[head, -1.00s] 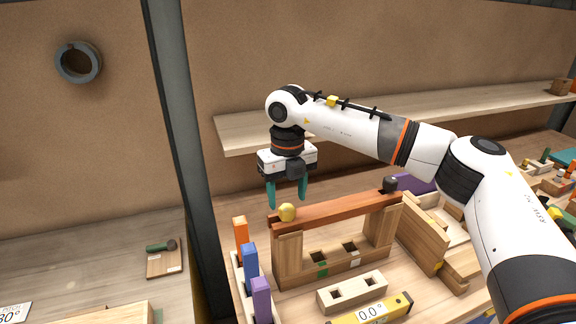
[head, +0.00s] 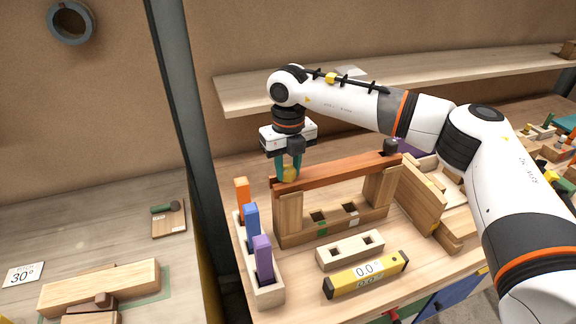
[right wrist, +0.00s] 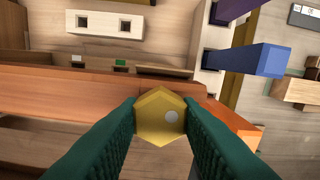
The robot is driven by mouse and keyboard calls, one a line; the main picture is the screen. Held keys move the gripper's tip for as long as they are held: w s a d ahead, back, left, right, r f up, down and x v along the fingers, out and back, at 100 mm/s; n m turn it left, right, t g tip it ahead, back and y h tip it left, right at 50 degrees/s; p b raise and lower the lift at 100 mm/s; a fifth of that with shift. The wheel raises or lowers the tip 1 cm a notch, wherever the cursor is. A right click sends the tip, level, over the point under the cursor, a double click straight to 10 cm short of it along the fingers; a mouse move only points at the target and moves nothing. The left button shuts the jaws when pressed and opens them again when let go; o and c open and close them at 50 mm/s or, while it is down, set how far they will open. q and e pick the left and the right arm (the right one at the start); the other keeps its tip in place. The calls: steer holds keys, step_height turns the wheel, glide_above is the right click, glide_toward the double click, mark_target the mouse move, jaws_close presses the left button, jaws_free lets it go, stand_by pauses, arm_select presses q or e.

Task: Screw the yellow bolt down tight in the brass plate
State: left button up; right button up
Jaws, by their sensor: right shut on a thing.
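The yellow bolt (head: 289,175) has a hexagonal head and stands at the left end of a reddish-brown beam (head: 342,171). My right gripper (head: 288,168) points straight down with its green fingers shut on the bolt head. In the right wrist view the yellow hex head (right wrist: 159,117) shows between the two fingers, with a pale dot on its top. The bolt's shank is hidden, and I cannot make out a brass plate under the head. My left gripper is not in view.
The beam rests on wooden uprights (head: 289,213), with a dark knob (head: 390,147) at its right end. Orange, blue and purple pegs (head: 252,222) stand close by at left. A pale block (head: 350,249) and a yellow level (head: 366,274) lie in front. A shelf (head: 245,97) runs behind.

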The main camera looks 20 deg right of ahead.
steer(key=shift+f+m, duration=0.1)
steer(key=shift+m, duration=0.7)
steer(key=m+b, duration=0.1)
steer(key=m, duration=0.3)
steer(key=shift+a+f+m+b, duration=0.1)
steer(key=shift+m+b, duration=0.2)
steer(key=shift+s+m, duration=0.1)
steer(key=shift+m, duration=0.9)
steer(key=shift+a, duration=0.1)
steer(key=m, duration=0.2)
steer(key=m+b, duration=0.1)
steer(key=m, duration=0.1)
steer(key=shift+a+f, duration=0.1)
steer(key=shift+f, duration=0.1)
steer(key=m+b, duration=0.1)
steer(key=m, duration=0.3)
steer(key=shift+a, duration=0.1)
